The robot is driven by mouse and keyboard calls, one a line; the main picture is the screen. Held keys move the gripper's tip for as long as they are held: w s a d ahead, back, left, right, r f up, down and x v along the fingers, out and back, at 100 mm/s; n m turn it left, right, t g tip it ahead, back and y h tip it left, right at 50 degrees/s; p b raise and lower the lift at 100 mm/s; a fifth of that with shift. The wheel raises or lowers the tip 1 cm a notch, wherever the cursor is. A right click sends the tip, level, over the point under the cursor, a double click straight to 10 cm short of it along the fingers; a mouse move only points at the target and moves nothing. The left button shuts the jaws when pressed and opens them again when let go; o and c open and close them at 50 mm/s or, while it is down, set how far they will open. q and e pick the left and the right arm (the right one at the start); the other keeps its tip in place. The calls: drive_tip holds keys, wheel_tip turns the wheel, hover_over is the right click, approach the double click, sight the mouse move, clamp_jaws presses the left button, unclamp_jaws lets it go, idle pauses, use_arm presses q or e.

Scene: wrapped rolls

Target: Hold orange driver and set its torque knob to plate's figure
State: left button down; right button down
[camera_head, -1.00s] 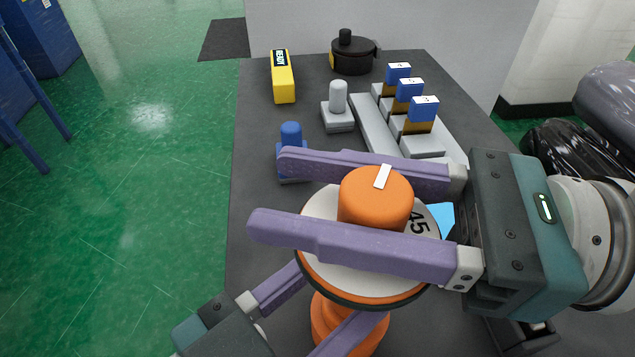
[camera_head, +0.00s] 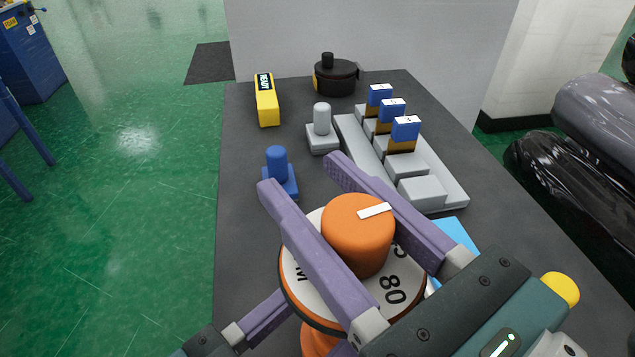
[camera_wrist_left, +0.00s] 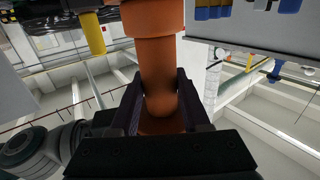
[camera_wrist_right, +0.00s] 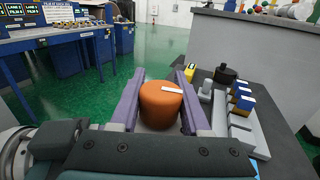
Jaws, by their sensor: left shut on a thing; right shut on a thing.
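The orange driver's round torque knob (camera_head: 355,250) sits on a white dial (camera_head: 391,291) with a dark rim. The knob's white pointer mark points right, slightly up. The dial shows "80" at its lower right; other marks are partly covered. My right gripper (camera_head: 302,175) is shut on the knob, one finger along each side; the knob also shows in the right wrist view (camera_wrist_right: 160,108). My left gripper (camera_wrist_left: 157,90) is shut on the driver's orange body (camera_wrist_left: 154,60) below the dial. A light-blue plate (camera_head: 456,234) lies mostly hidden behind my right gripper; no figure is readable.
A blue peg block (camera_head: 278,172), a grey peg block (camera_head: 321,130), a yellow READY box (camera_head: 266,101) and a black lidded pot (camera_head: 335,77) stand on the dark table. A grey rack (camera_head: 365,150) holds blue-and-brown blocks. The table's left strip is clear.

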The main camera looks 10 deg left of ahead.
drive_tip(key=shift+w+d+m+t+h, duration=0.1)
drive_tip(key=shift+w+m+t+h, duration=0.05)
drive_tip(key=shift+m+t+h, duration=1)
drive_tip(key=shift+h, duration=0.25)
drive_tip(key=shift+c, duration=1.9)
unclamp_jaws()
drive_tip(key=shift+d, duration=0.1)
drive_tip(key=v, duration=1.2)
drive_tip(key=shift+r, duration=0.2)
use_arm(q)
drive_tip(key=shift+c, duration=1.5)
unclamp_jaws()
